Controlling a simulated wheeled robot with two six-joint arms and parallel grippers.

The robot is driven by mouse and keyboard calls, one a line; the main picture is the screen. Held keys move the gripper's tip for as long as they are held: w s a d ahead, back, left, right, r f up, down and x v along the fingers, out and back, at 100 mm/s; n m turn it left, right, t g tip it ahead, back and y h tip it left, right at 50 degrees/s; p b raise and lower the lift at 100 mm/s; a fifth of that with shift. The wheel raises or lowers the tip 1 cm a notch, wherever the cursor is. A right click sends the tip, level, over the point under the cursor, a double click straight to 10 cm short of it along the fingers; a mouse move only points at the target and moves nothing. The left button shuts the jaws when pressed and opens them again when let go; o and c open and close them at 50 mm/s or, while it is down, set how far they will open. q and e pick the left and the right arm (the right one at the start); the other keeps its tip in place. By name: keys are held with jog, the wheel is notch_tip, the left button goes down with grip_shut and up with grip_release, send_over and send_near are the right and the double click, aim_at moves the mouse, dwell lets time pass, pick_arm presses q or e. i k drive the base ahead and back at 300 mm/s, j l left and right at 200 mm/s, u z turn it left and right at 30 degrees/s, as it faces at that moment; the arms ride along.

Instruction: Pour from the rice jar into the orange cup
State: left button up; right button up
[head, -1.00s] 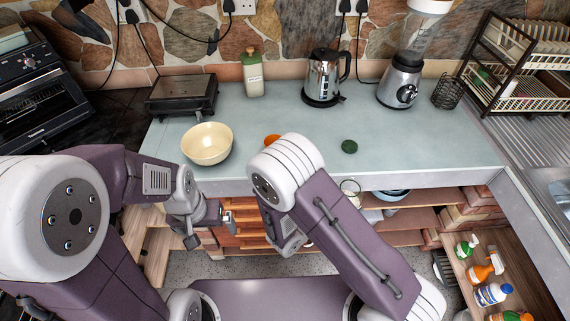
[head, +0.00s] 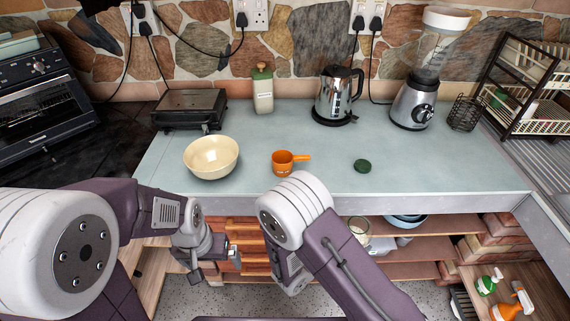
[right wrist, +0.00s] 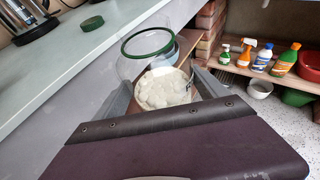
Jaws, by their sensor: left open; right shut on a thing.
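The orange cup (head: 282,164) stands on the counter near its front edge, its handle pointing right. The rice jar (right wrist: 131,67) is clear glass with a green ring and white contents, in the right wrist view. My right gripper (right wrist: 164,90) is shut on it. In the head view the jar (head: 357,230) shows partly beside my right arm, in front of and below the counter edge. My right fingers are hidden there. My left gripper (head: 226,256) is open and empty, below the counter edge and left of the cup.
A cream bowl (head: 211,157) stands left of the cup, and a green lid (head: 362,166) lies to its right. Behind are a grill (head: 190,108), a green-topped container (head: 263,92), a kettle (head: 336,96) and a blender (head: 414,100). The counter around the cup is clear.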

aim_at(283, 159)
jog(key=i+j+z, duration=0.1)
jog(key=j+z, duration=0.25)
jog(key=j, duration=0.7)
jog(key=j+z, duration=0.3)
jog(key=j, duration=0.8)
